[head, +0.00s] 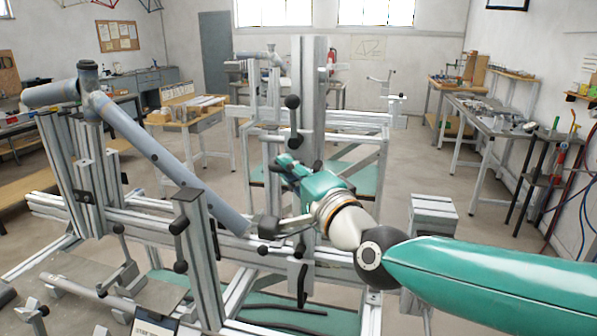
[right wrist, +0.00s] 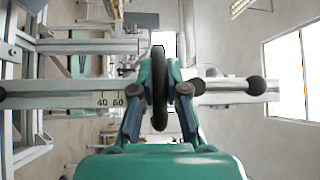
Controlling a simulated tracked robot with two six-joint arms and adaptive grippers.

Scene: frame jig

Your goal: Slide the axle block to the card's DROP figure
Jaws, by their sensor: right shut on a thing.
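My right gripper (head: 284,166) is at the upright aluminium post (head: 314,75) in the middle of the head view. In the right wrist view my right gripper (right wrist: 157,95) is shut on a black rounded handle (right wrist: 159,62). The axle block is mostly hidden behind the fingers; I cannot make out its edges. A scale (right wrist: 110,100) with the figures 40 and 60 shows left of the fingers, on the post. A card (head: 155,324) stands at the bottom edge of the head view, cut off; its DROP figure is not readable. My left gripper is not in view.
Two black knobs (head: 292,101) (head: 295,140) stick out from the post above my gripper. A blue-grey tube frame (head: 150,150) slants down from the left towards the post. A clamp post (head: 200,260) stands front left.

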